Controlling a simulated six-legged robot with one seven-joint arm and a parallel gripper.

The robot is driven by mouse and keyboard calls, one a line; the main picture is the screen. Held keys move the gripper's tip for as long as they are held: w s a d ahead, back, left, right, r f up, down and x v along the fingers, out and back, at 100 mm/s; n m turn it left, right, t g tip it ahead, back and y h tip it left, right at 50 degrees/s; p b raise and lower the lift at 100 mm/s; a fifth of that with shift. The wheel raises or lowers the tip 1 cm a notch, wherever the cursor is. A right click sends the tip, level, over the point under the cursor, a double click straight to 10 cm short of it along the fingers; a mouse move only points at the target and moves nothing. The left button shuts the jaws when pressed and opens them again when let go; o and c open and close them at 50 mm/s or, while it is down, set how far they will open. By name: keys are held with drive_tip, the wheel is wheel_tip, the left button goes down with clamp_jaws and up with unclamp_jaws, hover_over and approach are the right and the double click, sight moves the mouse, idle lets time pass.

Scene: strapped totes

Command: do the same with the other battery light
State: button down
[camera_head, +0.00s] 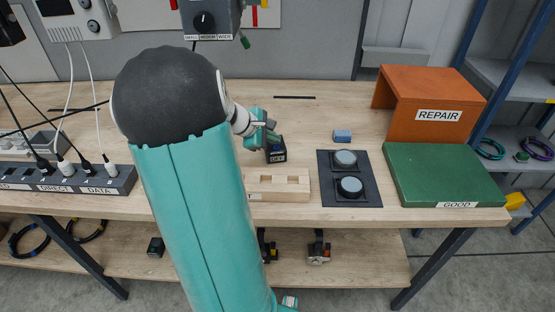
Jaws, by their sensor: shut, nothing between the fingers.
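Two round, grey-topped units stand on a dark mat (372,190) at the right of the bench: a rear one (345,158) and a front one (350,187). I cannot tell whether they are the battery lights. A pale wooden holder (294,190) with slots lies in front of the block.
A green GOOD board (440,172) and an orange REPAIR stand (420,95) are at the right. A power strip (90,180) with cables is at the left. A grey control box (210,18) hangs above.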

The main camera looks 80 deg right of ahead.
drive_tip(key=shift+r, duration=2.9)
